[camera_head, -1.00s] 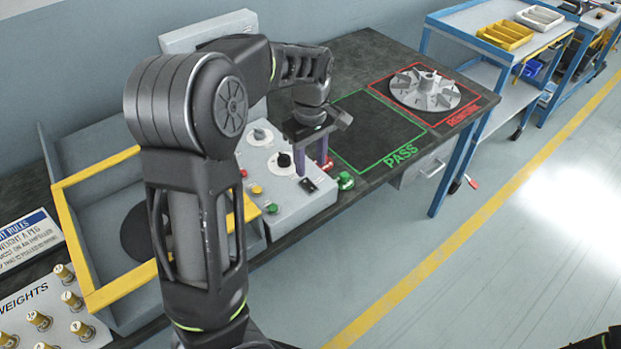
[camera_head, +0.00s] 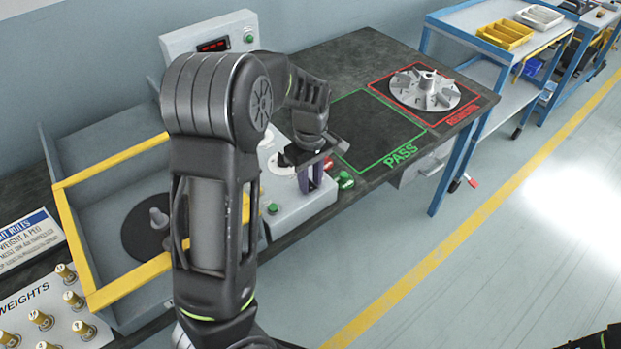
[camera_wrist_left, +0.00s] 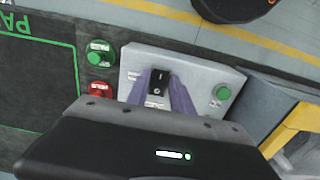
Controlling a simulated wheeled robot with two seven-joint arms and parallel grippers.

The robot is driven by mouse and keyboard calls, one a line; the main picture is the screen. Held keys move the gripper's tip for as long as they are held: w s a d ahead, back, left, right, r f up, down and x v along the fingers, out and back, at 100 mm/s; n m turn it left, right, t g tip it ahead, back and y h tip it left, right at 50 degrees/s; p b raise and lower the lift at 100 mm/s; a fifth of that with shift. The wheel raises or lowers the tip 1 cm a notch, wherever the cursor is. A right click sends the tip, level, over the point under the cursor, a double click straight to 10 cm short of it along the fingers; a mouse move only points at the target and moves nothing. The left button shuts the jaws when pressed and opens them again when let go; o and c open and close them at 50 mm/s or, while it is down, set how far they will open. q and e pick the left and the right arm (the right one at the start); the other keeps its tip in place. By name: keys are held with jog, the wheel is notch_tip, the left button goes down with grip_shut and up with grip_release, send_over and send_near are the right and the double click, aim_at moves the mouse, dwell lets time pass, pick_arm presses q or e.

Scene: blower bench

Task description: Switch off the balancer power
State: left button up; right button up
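The grey control panel (camera_head: 290,215) of the balancer is partly hidden behind my left arm. A black rocker switch (camera_wrist_left: 159,80) with white marks sits on the panel in the left wrist view. My left gripper (camera_head: 313,188) points down over the panel. Its two purple fingers (camera_wrist_left: 160,92) stand apart by a small gap, one on each side of the switch in the picture; I cannot tell whether they touch it. The balancer's display (camera_head: 213,45) shows lit red digits.
A yellow-edged guard (camera_head: 125,285) surrounds a dark disc (camera_head: 140,232). An impeller (camera_head: 425,90) lies on the red area. The green PASS area (camera_head: 375,125) is empty.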

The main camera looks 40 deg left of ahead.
pick_arm(q)
grip_shut()
jog(key=shift+a, duration=0.1)
jog(key=shift+a+h, duration=0.25)
jog(key=shift+h, duration=0.35)
jog(key=shift+w+a+g+h, duration=0.1)
jog(key=shift+g+h, duration=0.3)
jog(key=shift+h, duration=0.4)
jog(key=shift+r, duration=0.1)
jog(key=shift+o, duration=2)
grip_release()
